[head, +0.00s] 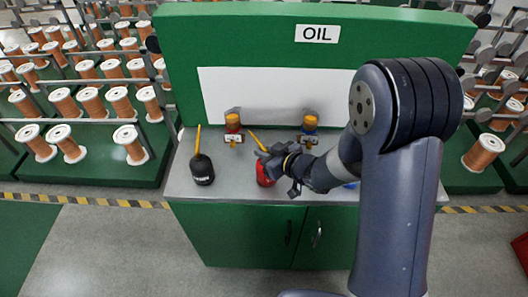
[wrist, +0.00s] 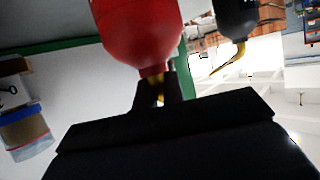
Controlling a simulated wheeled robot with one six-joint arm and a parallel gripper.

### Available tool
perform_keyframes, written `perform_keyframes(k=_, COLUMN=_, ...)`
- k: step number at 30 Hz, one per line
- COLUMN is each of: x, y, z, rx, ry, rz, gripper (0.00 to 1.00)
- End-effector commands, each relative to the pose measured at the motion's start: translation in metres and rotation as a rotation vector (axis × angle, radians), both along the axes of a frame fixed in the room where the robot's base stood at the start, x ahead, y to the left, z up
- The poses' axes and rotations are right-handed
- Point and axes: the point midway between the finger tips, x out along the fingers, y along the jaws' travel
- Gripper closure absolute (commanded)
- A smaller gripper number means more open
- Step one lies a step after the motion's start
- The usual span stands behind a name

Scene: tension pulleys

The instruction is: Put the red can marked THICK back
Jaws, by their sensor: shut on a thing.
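The red can (head: 265,174) is at the middle of the grey bench top, with a thin yellow spout (head: 257,140) leaning up and left. My gripper (head: 268,157) comes from the right and is shut on the can's narrow top below the spout. In the wrist view the red can (wrist: 138,28) fills the upper middle, and my gripper's fingers (wrist: 158,90) close around its yellow neck. I cannot tell whether the can touches the bench. No THICK marking is readable on it.
A black can (head: 202,170) with a yellow spout stands at the bench's left. A blue can (head: 351,185) is mostly hidden behind my arm. Wire spools stand behind.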

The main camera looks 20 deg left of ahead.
Motion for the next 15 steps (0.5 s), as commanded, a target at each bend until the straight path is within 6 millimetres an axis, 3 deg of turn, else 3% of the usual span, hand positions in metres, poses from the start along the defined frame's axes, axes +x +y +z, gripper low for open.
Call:
perform_keyframes(k=7, x=0.0004, y=0.0003, z=-0.0032, rx=0.001, ry=-0.002, rz=0.000, gripper=1.00)
perform_keyframes(k=8, x=0.0002, y=0.0001, z=-0.0037, rx=0.000, ry=-0.001, rz=0.000, gripper=0.90)
perform_keyframes(k=15, x=0.0000, y=0.0000, z=-0.0024, rx=0.000, ry=-0.001, rz=0.000, gripper=0.71)
